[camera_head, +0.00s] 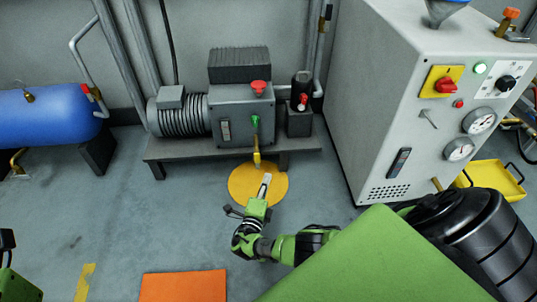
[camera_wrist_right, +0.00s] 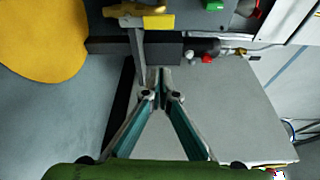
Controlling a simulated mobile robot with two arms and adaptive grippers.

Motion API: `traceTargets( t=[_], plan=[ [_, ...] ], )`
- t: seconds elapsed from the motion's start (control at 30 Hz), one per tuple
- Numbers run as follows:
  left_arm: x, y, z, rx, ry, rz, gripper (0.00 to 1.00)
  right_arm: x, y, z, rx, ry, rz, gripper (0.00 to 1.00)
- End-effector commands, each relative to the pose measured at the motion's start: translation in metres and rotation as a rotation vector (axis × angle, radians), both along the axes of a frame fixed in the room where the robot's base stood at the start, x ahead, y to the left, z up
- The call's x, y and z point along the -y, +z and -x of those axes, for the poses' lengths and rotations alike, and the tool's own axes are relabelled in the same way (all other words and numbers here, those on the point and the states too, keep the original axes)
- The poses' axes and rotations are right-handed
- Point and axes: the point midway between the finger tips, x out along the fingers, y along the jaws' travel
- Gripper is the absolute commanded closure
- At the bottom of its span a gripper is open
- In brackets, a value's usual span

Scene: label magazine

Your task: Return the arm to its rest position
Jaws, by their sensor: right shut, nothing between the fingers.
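My right gripper (camera_head: 266,179) reaches out over the yellow floor disc (camera_head: 244,191), just below a yellow-handled valve (camera_head: 257,160) on the front of the grey motor unit. It also shows in the right wrist view (camera_wrist_right: 160,76), where its two fingers meet at the tips with nothing between them. The yellow handle (camera_wrist_right: 140,21) is beyond the fingertips in that view. My right arm comes in from the lower right, its green link covering part of the floor. Only a green and black part of my left arm shows at the lower left edge; its fingers are not visible.
The motor unit with a red button (camera_head: 260,87) stands on a low bench (camera_head: 185,148). A grey control cabinet (camera_head: 375,110) stands at right, with a yellow tray (camera_head: 492,178) beside it. A blue tank (camera_head: 45,115) is at left. An orange mat (camera_head: 183,287) lies on open floor.

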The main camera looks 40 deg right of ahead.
Motion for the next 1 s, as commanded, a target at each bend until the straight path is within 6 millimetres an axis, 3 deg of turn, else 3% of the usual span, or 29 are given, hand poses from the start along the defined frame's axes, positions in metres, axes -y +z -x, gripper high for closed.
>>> traceTargets(
  t=[0.77,0.87,0.97,1.0],
  plan=[
    [0.0,-0.001,0.0,-0.01,0.0,0.001,0.6,-0.012,-0.006,0.006,0.008,0.005,-0.043,1.0],
    [0.0,-0.002,0.0,-0.014,-0.001,0.001,0.6,-0.035,-0.029,0.005,0.039,0.029,-0.221,1.0],
    [-0.001,-0.002,0.0,-0.022,-0.002,0.002,0.6,-0.084,-0.063,0.004,0.107,0.052,-0.562,1.0],
    [-0.001,-0.002,0.0,-0.025,-0.001,0.002,0.6,-0.111,-0.074,0.003,0.145,0.057,-0.73,1.0]
  ],
)
